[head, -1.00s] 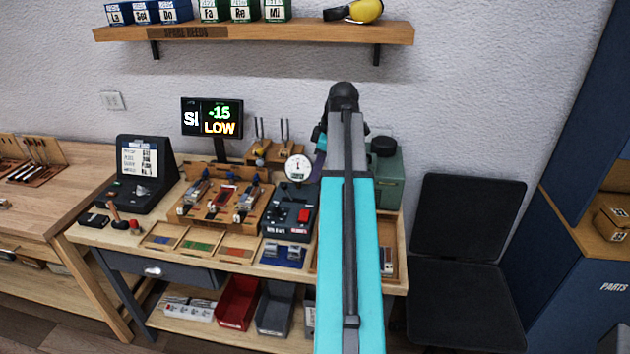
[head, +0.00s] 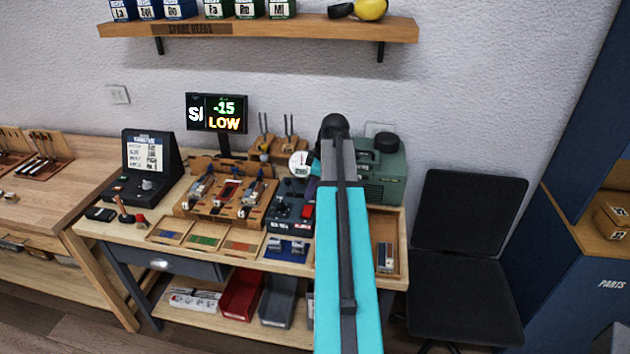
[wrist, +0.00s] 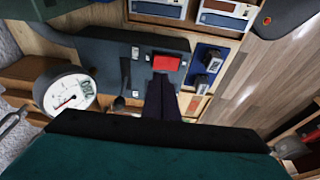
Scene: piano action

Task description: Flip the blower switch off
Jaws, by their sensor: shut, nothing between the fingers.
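The blower box (head: 283,218) is a dark unit on the workbench with a red switch (head: 306,211) on its top. In the wrist view the box (wrist: 100,55) shows the red switch (wrist: 166,62) in a black frame, with a smaller lever beside it. My gripper (wrist: 163,80) is shut and empty, its dark fingers just below the red switch in the picture. I cannot tell whether they touch it. In the head view my arm hides most of the gripper.
A round gauge (wrist: 68,95) stands close to the box, left of my fingers. A green machine (head: 384,180) is behind and right of my arm. A wooden fixture (head: 224,205) is on the left. The display (head: 216,113) reads -15 LOW.

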